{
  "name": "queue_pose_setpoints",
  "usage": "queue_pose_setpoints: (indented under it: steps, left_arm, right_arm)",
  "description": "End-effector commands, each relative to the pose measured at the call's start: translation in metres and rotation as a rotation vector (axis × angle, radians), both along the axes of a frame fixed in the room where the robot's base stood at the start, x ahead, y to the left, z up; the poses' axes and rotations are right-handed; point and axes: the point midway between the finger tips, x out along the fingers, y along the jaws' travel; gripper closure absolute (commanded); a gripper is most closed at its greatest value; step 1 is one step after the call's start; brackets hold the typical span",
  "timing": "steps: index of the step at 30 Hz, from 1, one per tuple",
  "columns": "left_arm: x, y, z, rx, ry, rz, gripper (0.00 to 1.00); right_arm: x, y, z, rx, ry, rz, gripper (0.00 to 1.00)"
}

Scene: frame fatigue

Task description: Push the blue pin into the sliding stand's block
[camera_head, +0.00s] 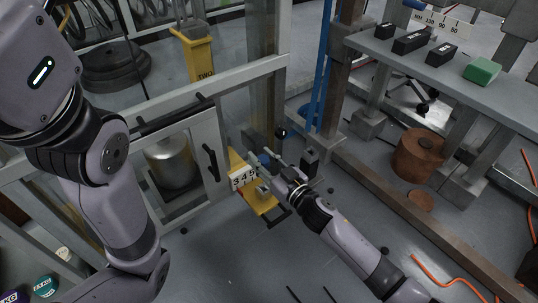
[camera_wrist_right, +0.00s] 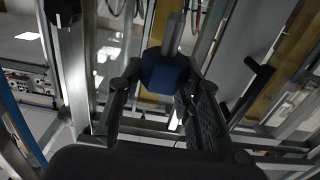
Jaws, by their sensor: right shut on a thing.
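The blue pin has a dark blue head (camera_wrist_right: 165,72) and a grey metal shaft (camera_wrist_right: 173,33) in the right wrist view. My right gripper (camera_wrist_right: 163,84) is shut on the blue head, with one finger on each side. In the head view this gripper (camera_head: 271,166) is over the yellow sliding stand (camera_head: 266,206), and a bit of blue (camera_head: 264,158) shows at its fingers. The stand bears a white number label (camera_head: 244,177). Its block is partly hidden, and I cannot tell whether the shaft touches it. My left arm shows at the left, but its gripper does not.
A metal frame with a black-handled door (camera_head: 209,161) stands just left of the stand, with a metal cylinder (camera_head: 172,163) behind it. A brown post and rail (camera_head: 385,200) run at the right. A shelf (camera_head: 450,70) holds black blocks and a green block (camera_head: 482,71). Floor in front is mostly clear.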

Motion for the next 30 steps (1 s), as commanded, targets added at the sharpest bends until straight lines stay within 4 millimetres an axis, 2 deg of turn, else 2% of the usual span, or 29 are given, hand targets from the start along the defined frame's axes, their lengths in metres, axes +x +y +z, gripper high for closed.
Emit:
queue_pose_setpoints:
  steps: [9, 12, 17, 22, 27, 30]
  left_arm:
    - [-0.003, 0.001, 0.005, 0.002, -0.011, 0.004, 0.48]
    - [0.005, 0.001, -0.011, 0.001, 0.013, 0.004, 0.48]
    - [0.009, -0.002, -0.020, 0.007, 0.029, 0.006, 0.48]
    - [-0.003, -0.002, -0.023, 0.004, -0.014, 0.004, 0.48]
    - [-0.007, -0.001, -0.037, 0.001, -0.020, 0.001, 0.48]
    - [-0.006, 0.000, -0.032, 0.001, -0.017, -0.001, 0.48]
  right_arm:
    - [0.000, -0.001, 0.002, 0.002, 0.003, -0.002, 0.88]
    - [0.000, -0.001, -0.013, 0.000, 0.001, -0.002, 0.88]
    - [0.000, -0.001, -0.029, 0.001, 0.001, -0.002, 0.88]
    - [0.000, -0.001, -0.046, 0.002, 0.001, -0.002, 0.88]
    - [0.000, -0.001, -0.063, 0.000, 0.001, -0.003, 0.88]
    - [0.000, -0.001, -0.056, 0.000, 0.000, -0.002, 0.88]
